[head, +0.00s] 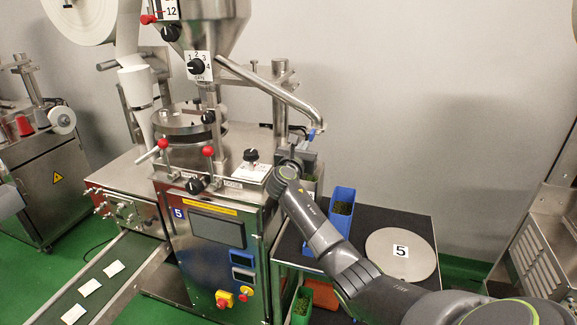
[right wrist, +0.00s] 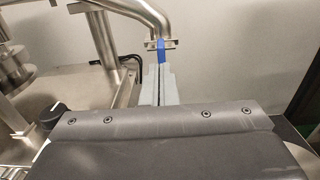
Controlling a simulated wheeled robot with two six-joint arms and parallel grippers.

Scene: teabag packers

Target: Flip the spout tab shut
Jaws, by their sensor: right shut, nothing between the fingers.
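The blue spout tab (head: 312,134) hangs at the lower end of the bent steel spout pipe (head: 272,88). In the right wrist view the tab (right wrist: 161,48) hangs down from a small metal bracket at the pipe's mouth (right wrist: 162,35). My right gripper (head: 310,150) is shut and empty, with its fingers pointing up to the tab. In the right wrist view its closed fingertips (right wrist: 161,68) are right at the tab's lower end. I cannot tell whether they touch it. My left gripper is not in view.
The packing machine (head: 213,245) stands left of my right arm. A conveyor with white packets (head: 90,287) is at lower left.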

